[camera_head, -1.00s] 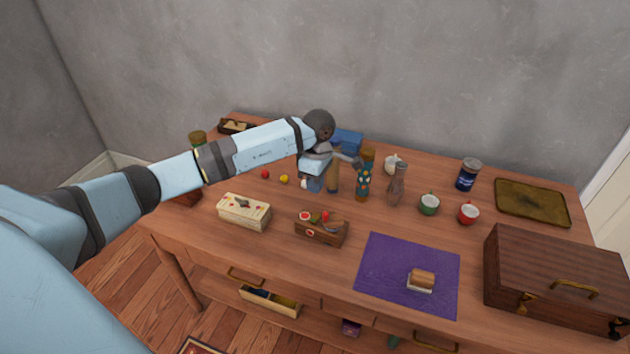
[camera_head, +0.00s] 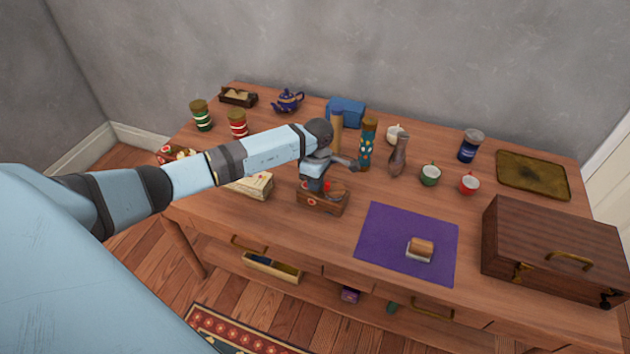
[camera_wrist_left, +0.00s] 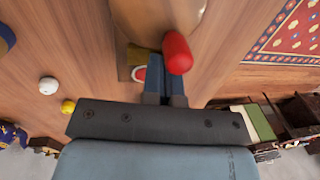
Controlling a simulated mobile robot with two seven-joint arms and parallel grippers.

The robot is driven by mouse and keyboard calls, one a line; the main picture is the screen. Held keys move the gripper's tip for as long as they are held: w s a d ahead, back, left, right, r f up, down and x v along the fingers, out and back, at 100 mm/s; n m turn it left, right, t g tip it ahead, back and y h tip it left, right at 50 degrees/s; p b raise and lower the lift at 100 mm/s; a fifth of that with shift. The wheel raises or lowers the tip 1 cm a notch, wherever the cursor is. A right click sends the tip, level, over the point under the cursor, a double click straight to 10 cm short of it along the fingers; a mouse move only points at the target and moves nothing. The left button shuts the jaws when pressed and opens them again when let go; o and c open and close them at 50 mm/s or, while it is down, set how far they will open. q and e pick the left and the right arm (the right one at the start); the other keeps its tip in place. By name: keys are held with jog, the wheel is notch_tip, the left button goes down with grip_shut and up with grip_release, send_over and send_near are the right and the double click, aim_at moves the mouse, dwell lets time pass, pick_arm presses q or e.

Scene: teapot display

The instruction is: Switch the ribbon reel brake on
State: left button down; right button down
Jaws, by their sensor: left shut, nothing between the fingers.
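The ribbon reel is a small brown wooden box (camera_head: 324,206) on the table, with a red and white mark on its front. A red knob (camera_head: 327,186) shows at its top, beside my gripper. My left gripper (camera_head: 311,190) is shut and empty, low over the left part of the box and hiding some of it. In the left wrist view the closed fingertips (camera_wrist_left: 165,72) are right beside the red knob (camera_wrist_left: 177,53); I cannot tell whether they touch. The wooden box (camera_wrist_left: 158,18) lies beyond them. My right gripper is not in view.
A cream box (camera_head: 254,186) stands just left, partly behind my arm. A purple mat (camera_head: 385,238) lies to the right. A patterned bottle (camera_head: 366,148) and a grey vase (camera_head: 399,158) stand behind. A wooden chest (camera_head: 550,245) fills the right front.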

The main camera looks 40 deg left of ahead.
pick_arm(q)
jog(key=shift+f+b, duration=0.35)
jog(key=shift+s+t, duration=0.1)
jog(key=shift+t, duration=0.3)
jog(key=shift+w+a+r+b, duration=0.15)
jog(key=shift+w+b, duration=0.4)
jog(key=shift+w, duration=0.2)
